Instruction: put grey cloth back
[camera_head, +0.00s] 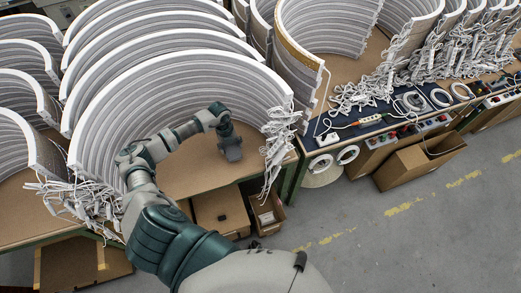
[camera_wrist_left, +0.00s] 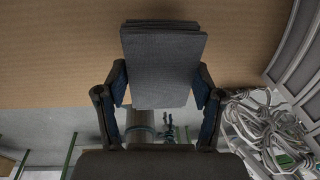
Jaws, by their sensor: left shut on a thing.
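The grey cloth (camera_wrist_left: 163,68) is a flat, folded rectangle with layered edges at its far end. My left gripper (camera_head: 226,134) is shut on the cloth, which shows as a small dark grey block (camera_head: 232,153) in the head view. In the left wrist view the two fingers of the gripper (camera_wrist_left: 160,92) press on its left and right sides. The cloth is over the brown tabletop (camera_head: 195,172), inside the curve of a large grey arc. I cannot tell whether it touches the tabletop. My right gripper is out of view.
Large ribbed arcs (camera_head: 185,75) curve round the tabletop behind and beside my arm. White cable bundles (camera_head: 279,140) hang at the arc's right end. Cardboard boxes (camera_head: 220,208) stand under the table. A bench with coiled cables and power strips (camera_head: 372,119) stands to the right.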

